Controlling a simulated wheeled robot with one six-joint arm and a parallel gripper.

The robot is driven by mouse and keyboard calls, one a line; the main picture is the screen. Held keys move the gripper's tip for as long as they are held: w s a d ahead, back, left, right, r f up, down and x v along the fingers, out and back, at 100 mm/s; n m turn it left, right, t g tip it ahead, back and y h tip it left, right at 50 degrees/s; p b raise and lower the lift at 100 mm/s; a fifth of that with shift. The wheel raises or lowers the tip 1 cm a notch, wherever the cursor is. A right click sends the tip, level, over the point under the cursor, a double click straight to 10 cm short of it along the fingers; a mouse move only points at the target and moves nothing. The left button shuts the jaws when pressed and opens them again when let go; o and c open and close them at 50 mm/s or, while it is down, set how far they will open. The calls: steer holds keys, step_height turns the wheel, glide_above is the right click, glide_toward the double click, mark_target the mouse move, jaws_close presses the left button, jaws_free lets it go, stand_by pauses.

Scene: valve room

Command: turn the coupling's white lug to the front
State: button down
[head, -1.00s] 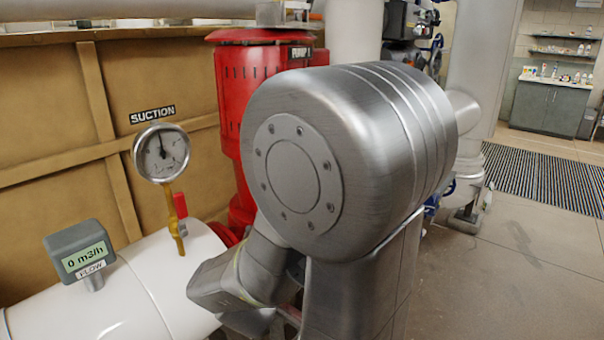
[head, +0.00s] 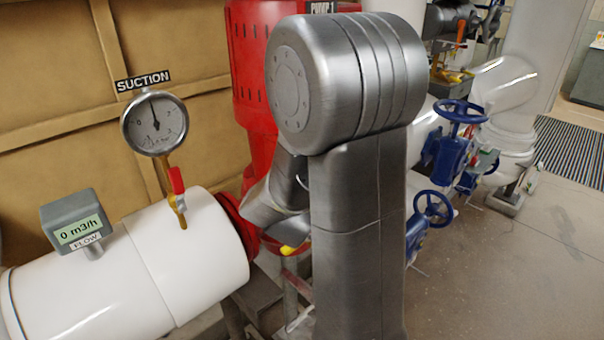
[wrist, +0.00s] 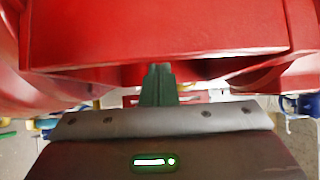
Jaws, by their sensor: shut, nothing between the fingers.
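I cannot make out the coupling or its white lug in either view. The red pump (head: 245,65) stands behind my arm in the head view, and my arm covers much of it. My gripper (wrist: 158,82) shows in the wrist view with its dark fingers together and nothing between them. The fingers point at a large red casing (wrist: 150,35) that fills the upper part of that view. I cannot tell whether they touch it. In the head view my gripper is hidden behind my arm.
A white pipe (head: 185,260) at left carries a pressure gauge (head: 154,124), a small red-handled valve (head: 177,182) and a flow meter (head: 78,224). Blue handwheels (head: 461,111) and white pipework (head: 503,82) stand right of my arm. The floor (head: 510,270) at right is open.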

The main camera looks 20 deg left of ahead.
steer(key=shift+p+x, duration=0.55)
steer(key=shift+x, duration=2)
steer(key=shift+f+b, duration=0.15)
steer(key=shift+b, duration=0.3)
steer(key=shift+w+f+y+b, duration=0.2)
steer(key=shift+y+b, duration=0.2)
steer(key=shift+b, duration=0.2)
steer(key=w+n+y+b, duration=0.1)
steer(key=b, duration=0.3)
steer(key=shift+d+g, duration=0.15)
steer(key=shift+g, duration=0.25)
steer(key=shift+w+r+b, duration=0.15)
steer(key=shift+w+b, duration=0.45)
steer(key=shift+b, duration=0.65)
steer(key=shift+w+r, duration=0.1)
steer(key=shift+r, duration=0.1)
steer(key=shift+n+y, duration=0.3)
steer(key=shift+f, duration=0.1)
